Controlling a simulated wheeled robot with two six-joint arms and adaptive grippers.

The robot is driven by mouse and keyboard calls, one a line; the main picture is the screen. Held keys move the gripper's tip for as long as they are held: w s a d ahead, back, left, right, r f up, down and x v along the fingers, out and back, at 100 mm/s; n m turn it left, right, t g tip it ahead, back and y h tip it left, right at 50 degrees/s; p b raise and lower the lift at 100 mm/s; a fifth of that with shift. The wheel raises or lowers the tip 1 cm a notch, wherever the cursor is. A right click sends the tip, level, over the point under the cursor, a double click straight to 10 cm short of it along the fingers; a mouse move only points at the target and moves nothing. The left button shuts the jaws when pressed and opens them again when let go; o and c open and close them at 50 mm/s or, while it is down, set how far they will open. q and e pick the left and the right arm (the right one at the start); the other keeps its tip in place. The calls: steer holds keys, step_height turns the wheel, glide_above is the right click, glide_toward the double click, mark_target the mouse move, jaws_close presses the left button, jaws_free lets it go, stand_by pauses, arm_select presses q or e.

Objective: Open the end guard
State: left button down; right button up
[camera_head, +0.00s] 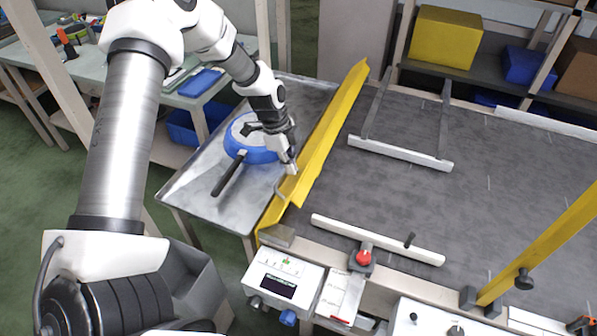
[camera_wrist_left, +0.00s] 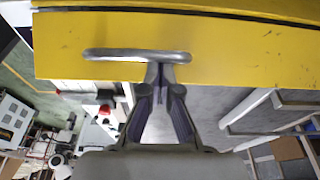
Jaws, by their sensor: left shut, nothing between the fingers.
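The end guard (camera_head: 325,135) is a long yellow plate across the left end of the grey conveyor belt. In the left wrist view it fills the top (camera_wrist_left: 250,50), with a silver bar handle (camera_wrist_left: 135,55) on its face. The handle (camera_head: 280,192) also shows in the head view, near the guard's lower part. My left gripper (camera_head: 291,169) is at the guard. In the wrist view its fingertips (camera_wrist_left: 160,72) are together, empty, at the handle's right half. I cannot tell whether they touch it. My right gripper is not in view.
A control box (camera_head: 283,282) and red button (camera_head: 363,257) stand in front. A yellow bar (camera_head: 545,240) rises at right.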

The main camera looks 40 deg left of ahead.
arm_select(q)
steer(key=s+a+f+t+h+b, duration=0.1)
steer(key=a+h+b, duration=0.6)
steer(key=b, duration=0.8)
steer(key=shift+s+f+t+h+b, duration=0.25)
steer(key=shift+s+t+h+b, duration=0.1)
steer(key=shift+t+h, duration=0.05)
steer(key=shift+a+r, duration=0.1)
